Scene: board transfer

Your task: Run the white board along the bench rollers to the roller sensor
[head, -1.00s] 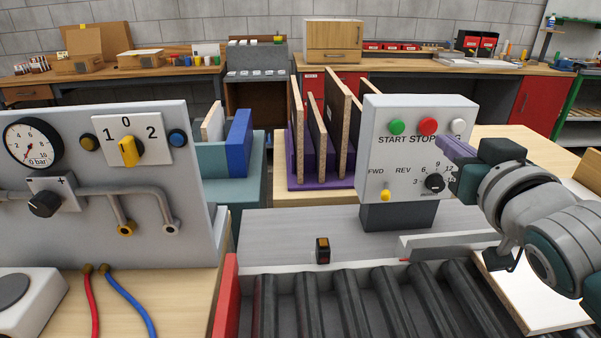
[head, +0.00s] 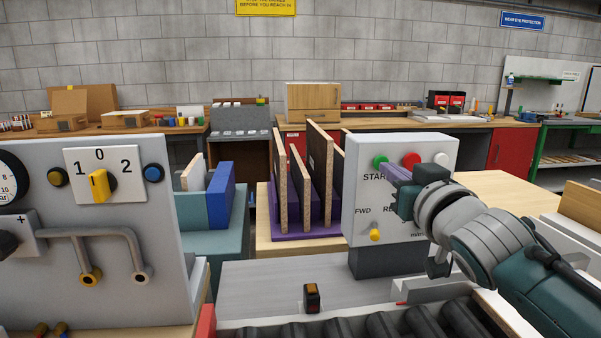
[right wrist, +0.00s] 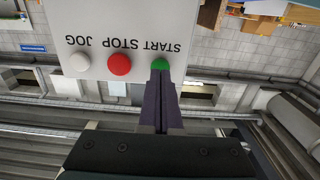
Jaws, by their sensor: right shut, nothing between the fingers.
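A white board (head: 497,304) shows only in part at the lower right of the head view, beside the rollers and partly under my right arm. The bench rollers (head: 380,327) are dark cylinders at the bottom edge. A small black block with an orange top (head: 312,298), likely the roller sensor, stands behind them. My right gripper (head: 394,172) is shut and empty, its purple fingertips at the green START button (head: 380,162) of the grey control box. In the right wrist view the fingertips (right wrist: 160,78) overlap the green button (right wrist: 160,64); contact cannot be told. My left gripper is out of view.
The control box (head: 360,195) also carries a red STOP button (head: 411,160), a white button (head: 441,159), a yellow lever and a dial. A gauge panel (head: 140,215) stands at left. A purple rack (head: 268,216) of upright boards stands behind.

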